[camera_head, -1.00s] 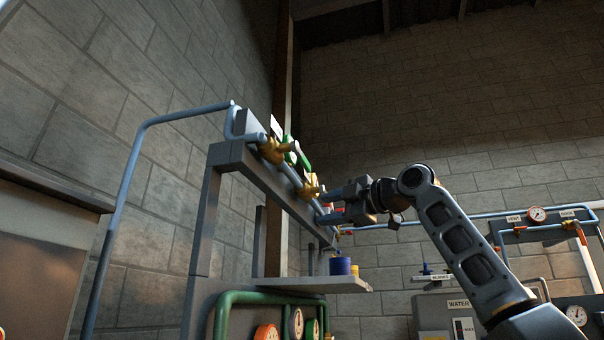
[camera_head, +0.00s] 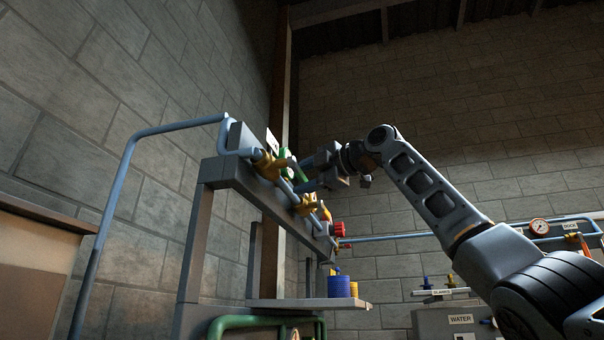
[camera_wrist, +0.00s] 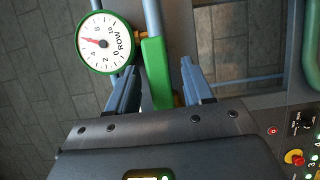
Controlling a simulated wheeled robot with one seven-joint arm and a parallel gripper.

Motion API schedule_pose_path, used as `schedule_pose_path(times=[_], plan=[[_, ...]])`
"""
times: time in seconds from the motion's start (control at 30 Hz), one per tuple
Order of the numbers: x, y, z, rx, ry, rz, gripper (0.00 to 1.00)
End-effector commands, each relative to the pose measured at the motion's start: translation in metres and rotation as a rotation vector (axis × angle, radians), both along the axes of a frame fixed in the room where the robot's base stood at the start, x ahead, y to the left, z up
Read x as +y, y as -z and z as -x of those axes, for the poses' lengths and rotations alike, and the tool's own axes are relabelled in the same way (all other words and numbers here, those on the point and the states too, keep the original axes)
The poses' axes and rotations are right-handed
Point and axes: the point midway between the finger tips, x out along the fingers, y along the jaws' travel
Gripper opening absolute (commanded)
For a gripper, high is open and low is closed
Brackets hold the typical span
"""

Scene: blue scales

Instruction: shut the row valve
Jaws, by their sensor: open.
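The row valve's green lever (camera_wrist: 156,72) shows in the wrist view between my two fingers, roughly in line with the blue-grey pipe (camera_wrist: 153,18). In the head view the green lever (camera_head: 286,156) sits by a brass valve body (camera_head: 268,167) at the upper left of the raised rack. My gripper (camera_head: 299,175) is open at that valve; its fingers (camera_wrist: 158,76) stand apart on either side of the lever. I cannot tell whether either finger touches it.
Another brass valve (camera_head: 306,204) and a red handle (camera_head: 338,229) sit further along the pipe. A grey beam (camera_head: 255,192) runs below. A shelf (camera_head: 305,303) holds a blue container (camera_head: 339,287). In the wrist view, a control panel with a red knob (camera_wrist: 294,157) is at lower right.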

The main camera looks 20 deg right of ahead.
Motion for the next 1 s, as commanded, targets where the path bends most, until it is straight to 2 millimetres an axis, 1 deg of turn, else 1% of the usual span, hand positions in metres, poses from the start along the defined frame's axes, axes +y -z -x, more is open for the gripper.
schedule_pose_path(times=[0.1, 0.37, 0.9, 1.0], plan=[[0.0037, -0.0005, -0.0057, -0.001, 0.0, -0.001, 0.51], [0.0043, 0.0002, -0.0066, -0.001, 0.0, 0.0, 0.51], [0.004, 0.0004, -0.0066, -0.001, 0.0, -0.001, 0.0], [0.004, 0.0004, -0.0066, 0.0, 0.0, 0.0, 0.0]])
